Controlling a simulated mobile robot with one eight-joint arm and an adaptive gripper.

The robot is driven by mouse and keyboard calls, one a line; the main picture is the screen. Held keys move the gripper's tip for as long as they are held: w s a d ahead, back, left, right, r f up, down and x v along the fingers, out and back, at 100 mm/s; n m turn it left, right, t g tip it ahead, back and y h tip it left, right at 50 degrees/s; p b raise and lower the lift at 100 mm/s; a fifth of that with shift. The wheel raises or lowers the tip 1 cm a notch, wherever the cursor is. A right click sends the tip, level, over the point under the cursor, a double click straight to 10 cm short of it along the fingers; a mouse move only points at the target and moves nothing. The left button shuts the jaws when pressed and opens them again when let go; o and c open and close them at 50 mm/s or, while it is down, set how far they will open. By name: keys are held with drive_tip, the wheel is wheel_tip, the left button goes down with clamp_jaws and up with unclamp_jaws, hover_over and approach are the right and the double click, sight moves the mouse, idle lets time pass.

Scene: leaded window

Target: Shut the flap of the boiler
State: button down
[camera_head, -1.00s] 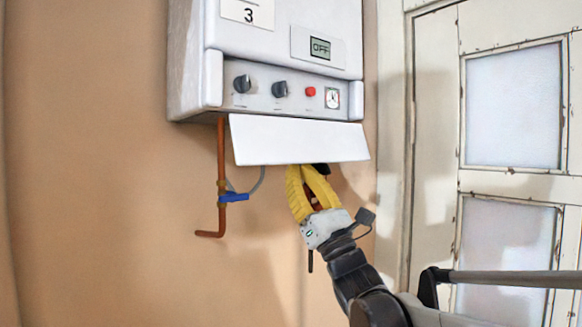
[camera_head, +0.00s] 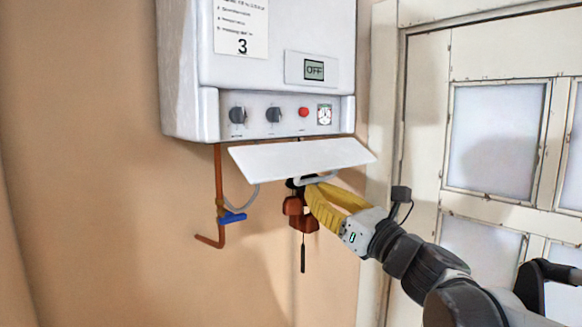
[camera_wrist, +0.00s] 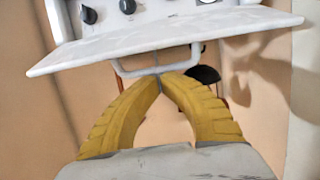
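The boiler (camera_head: 300,40) hangs on the wall. Its white flap (camera_head: 300,155) stands open, sticking out below the control panel and tilted a little downward. The flap also shows in the wrist view (camera_wrist: 90,48). A pale bar handle (camera_head: 322,179) is under the flap and shows as a loop in the wrist view (camera_wrist: 128,73). My gripper (camera_head: 309,187) is below the flap. Its yellow fingers are bowed and their tips (camera_wrist: 160,74) meet at the handle bar. I cannot tell if the bar is pinched between them.
A copper pipe (camera_head: 218,178) with a blue valve lever (camera_head: 232,217) runs down left of my gripper. Reddish-brown parts (camera_head: 300,215) hang behind my fingers. A paned white door (camera_head: 430,130) stands to the right. The wall at lower left is bare.

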sight(324, 165)
drive_tip(key=r+g+p, duration=0.1)
drive_tip(key=p, duration=0.1)
drive_tip(key=s+d+r+g+h+p, duration=0.1)
drive_tip(key=p, duration=0.1)
drive_tip(key=s+r+g+h+p, duration=0.1)
drive_tip(key=p, duration=0.2)
drive_tip(key=shift+s+d+r, duration=0.15)
drive_tip(key=shift+d+r, duration=0.15)
drive_tip(key=r+g+p, duration=0.1)
drive_tip(key=p, duration=0.1)
drive_tip(key=s+r+g+h+p, duration=0.1)
drive_tip(key=p, duration=0.1)
drive_tip(key=d+r+g+h+p, duration=0.1)
drive_tip(key=p, duration=0.1)
drive_tip(key=shift+s, duration=0.35)
wheel_tip(324, 165, up, 2)
drive_tip(key=shift+s+d+r+p, duration=0.15)
drive_tip(key=shift+p, duration=0.8)
drive_tip(key=shift+r+p, duration=0.45)
drive_tip(key=shift+r, duration=1)
